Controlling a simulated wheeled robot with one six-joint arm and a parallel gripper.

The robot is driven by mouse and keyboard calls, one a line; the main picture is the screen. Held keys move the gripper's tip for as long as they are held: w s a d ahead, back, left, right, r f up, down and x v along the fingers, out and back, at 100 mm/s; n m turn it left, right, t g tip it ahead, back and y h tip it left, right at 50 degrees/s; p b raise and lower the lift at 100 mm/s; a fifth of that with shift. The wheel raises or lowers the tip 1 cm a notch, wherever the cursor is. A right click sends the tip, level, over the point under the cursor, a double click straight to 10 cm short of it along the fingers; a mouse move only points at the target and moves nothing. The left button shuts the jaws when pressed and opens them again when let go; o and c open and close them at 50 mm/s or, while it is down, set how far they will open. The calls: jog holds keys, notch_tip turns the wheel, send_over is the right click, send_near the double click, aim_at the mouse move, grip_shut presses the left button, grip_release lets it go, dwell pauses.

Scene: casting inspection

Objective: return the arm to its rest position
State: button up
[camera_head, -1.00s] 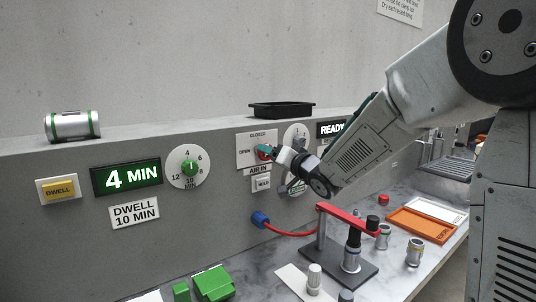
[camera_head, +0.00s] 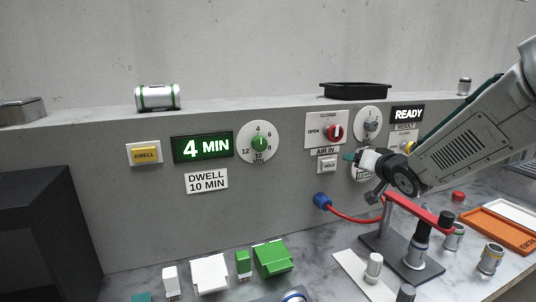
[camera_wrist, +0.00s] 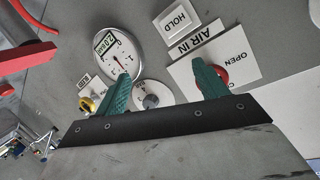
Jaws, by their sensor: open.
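My arm reaches in from the right in the head view. My gripper (camera_head: 350,157) has teal fingers and hangs in front of the grey panel (camera_head: 285,190), just below and right of the red AIR IN knob (camera_head: 334,131). In the wrist view the fingers of my gripper (camera_wrist: 163,84) are spread apart with nothing between them. There the red knob (camera_wrist: 224,76) shows partly behind one finger, and I cannot tell the gap in depth. A round gauge (camera_wrist: 115,54) shows near the other finger.
A red-armed stand (camera_head: 418,212) is on the bench below my gripper, with a red hose (camera_head: 355,218) running to a blue fitting. A black tray (camera_head: 355,91) and a green-banded cylinder (camera_head: 158,97) sit on the panel's ledge. An orange tray (camera_head: 497,229) lies at right.

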jog(key=s+d+f+g+h, duration=0.2)
jog(key=s+f+g, duration=0.15)
jog(key=s, duration=0.45)
jog(key=s+d+f+g+h, duration=0.25)
jog(key=s+g, duration=0.25)
jog(key=s, duration=0.3)
jog(key=s+a+r+n+g+y, duration=0.1)
jog(key=s+a+g, duration=0.1)
jog(key=s, duration=1)
jog(key=s+a+r+n+g+y, duration=0.1)
jog(key=s+a, duration=0.4)
jog(key=s, duration=0.8)
jog(key=shift+a+n+g, duration=0.2)
jog(key=shift+n+g, duration=0.3)
jog(key=shift+g, duration=0.45)
jog(key=shift+s+y, duration=0.1)
jog(key=shift+y, duration=0.15)
